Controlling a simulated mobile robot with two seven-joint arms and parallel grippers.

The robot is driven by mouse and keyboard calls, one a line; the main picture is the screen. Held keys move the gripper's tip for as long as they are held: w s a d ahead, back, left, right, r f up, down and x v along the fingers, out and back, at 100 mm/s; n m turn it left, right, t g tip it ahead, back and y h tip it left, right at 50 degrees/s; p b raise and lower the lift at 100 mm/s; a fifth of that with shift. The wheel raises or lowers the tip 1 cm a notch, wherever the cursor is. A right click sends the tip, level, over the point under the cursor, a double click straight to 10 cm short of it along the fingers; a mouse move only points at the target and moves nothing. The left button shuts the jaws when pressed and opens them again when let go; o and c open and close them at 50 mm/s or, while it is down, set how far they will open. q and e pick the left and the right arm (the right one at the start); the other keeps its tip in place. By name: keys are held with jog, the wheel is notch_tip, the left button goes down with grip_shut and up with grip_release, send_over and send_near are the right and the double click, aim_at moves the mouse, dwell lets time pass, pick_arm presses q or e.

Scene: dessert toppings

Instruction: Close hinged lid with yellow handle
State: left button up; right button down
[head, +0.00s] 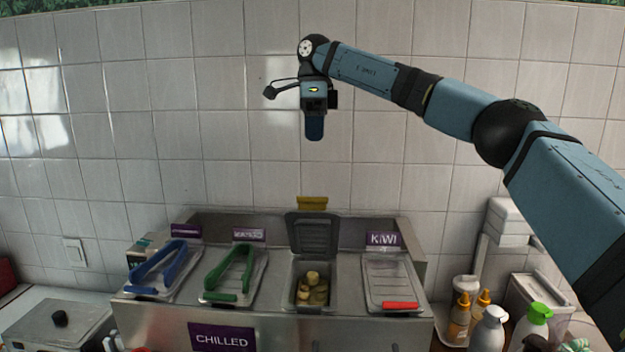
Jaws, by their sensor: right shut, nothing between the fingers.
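The hinged lid (314,235) with the yellow handle (312,203) stands open and upright at the back of its container (318,308). The container holds several pale yellow round pieces. My right gripper (315,136) points straight down, well above the lid and apart from it, in front of the tiled wall. Its fingers are shut with nothing between them. My left gripper is not in view.
A closed lid with a red handle (401,305) lies to the right under a KIWI label (383,239). Blue tongs (157,267) and green tongs (229,273) lie on lids to the left. Bottles (489,330) stand at the lower right. The air before the wall is clear.

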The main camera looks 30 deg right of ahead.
pick_arm(q)
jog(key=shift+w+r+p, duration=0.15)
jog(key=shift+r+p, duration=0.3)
jog(key=shift+p, duration=0.15)
pick_arm(e)
jog(key=s+a+f, duration=0.1)
jog(key=f, duration=0.2)
jog(key=s+a+f, duration=0.1)
jog(key=s+f, duration=0.1)
jog(key=f, duration=0.1)
jog(key=s+a+f, duration=0.1)
jog(key=s+f, duration=0.1)
jog(key=f, duration=0.1)
jog(key=shift+f, duration=0.4)
jog(key=shift+w, duration=0.1)
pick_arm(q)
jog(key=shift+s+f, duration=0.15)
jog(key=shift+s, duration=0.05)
pick_arm(e)
jog(key=shift+f, duration=0.1)
